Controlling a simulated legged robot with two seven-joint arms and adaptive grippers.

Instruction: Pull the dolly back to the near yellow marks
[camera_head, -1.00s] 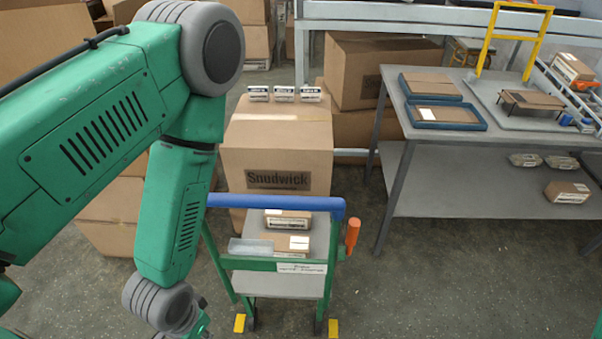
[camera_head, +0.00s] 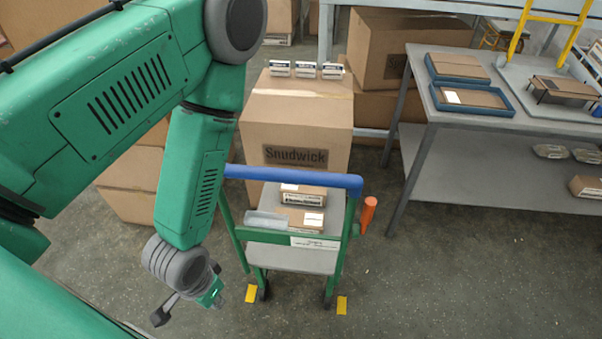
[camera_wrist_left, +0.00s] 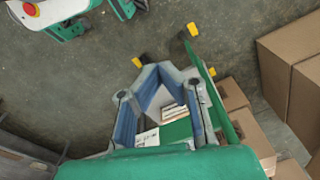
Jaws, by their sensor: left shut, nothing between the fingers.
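The dolly (camera_head: 292,239) has a green frame, a blue handle bar (camera_head: 293,179) and grey shelves. It stands upright in the middle of the head view with its near wheels beside and between two yellow floor marks, the left mark (camera_head: 251,294) and the right mark (camera_head: 342,305). My left gripper (camera_head: 219,293) hangs low to the left of the dolly, apart from the handle. It is shut and empty. In the left wrist view its blue-grey fingers (camera_wrist_left: 160,72) partly cover a labelled box, and yellow marks (camera_wrist_left: 137,62) show beyond them. My right gripper is out of view.
Small boxes (camera_head: 303,194) and a grey tray (camera_head: 268,219) ride on the dolly. A large carton (camera_head: 295,125) stands close behind it. A grey table (camera_head: 424,108) with blue trays stands at the right. The floor right of the dolly is clear.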

